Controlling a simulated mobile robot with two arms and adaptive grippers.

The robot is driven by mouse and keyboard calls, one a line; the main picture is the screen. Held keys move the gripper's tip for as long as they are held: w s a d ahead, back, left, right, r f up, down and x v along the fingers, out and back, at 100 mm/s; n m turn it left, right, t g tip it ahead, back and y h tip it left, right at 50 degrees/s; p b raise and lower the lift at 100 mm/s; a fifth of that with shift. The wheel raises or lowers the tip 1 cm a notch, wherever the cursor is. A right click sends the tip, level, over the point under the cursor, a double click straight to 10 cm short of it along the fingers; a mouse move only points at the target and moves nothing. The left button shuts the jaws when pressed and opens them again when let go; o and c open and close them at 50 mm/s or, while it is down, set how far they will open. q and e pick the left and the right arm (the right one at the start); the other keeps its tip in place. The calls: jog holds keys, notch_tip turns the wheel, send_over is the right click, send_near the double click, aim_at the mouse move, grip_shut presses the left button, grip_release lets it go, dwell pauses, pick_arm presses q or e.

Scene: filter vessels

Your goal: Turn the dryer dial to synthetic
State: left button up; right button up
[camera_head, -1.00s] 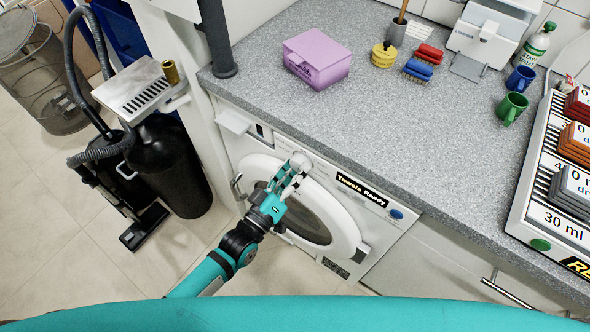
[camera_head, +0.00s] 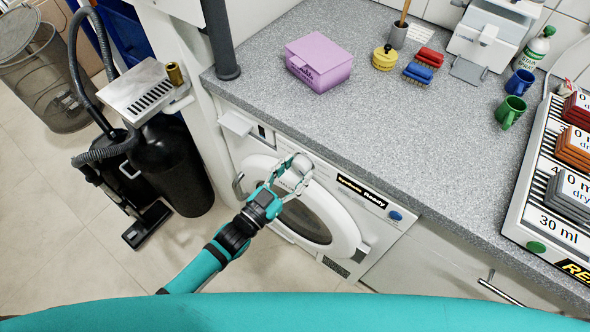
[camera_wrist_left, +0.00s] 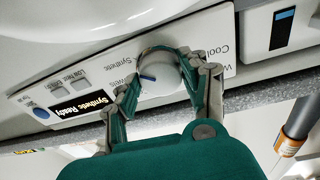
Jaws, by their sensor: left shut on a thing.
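The dryer (camera_head: 262,165) is the white front-loading machine under the counter. Its dial (camera_wrist_left: 160,72) is a round white knob with a blue mark, on the control panel; it also shows in the head view (camera_head: 302,163). The blue mark points toward the left in the wrist view, on the side of the "Synthetic" label (camera_wrist_left: 120,58). The dryer's display (camera_wrist_left: 82,105) reads "Synthetic Ready". My left gripper (camera_wrist_left: 165,62) is shut on the dial, with a finger on each side of it; it also shows in the head view (camera_head: 293,170). My right gripper is not in view.
The grey counter (camera_head: 370,120) overhangs just above the dial. A pink box (camera_head: 318,62) stands on it, with brushes and mugs further right. A black vacuum cleaner (camera_head: 165,165) stands left of the dryer. The floor before the dryer is open.

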pick_arm(q)
jog(key=shift+f+m, duration=0.15)
jog(key=shift+m, duration=0.45)
jog(key=o, duration=1.2)
jog(key=shift+c, duration=0.2)
jog(key=shift+s+a, duration=0.1)
jog(key=r+v, duration=0.1)
jog(key=v, duration=1)
jog(key=shift+s+a+f, duration=0.25)
jog(key=shift+a+f, duration=0.1)
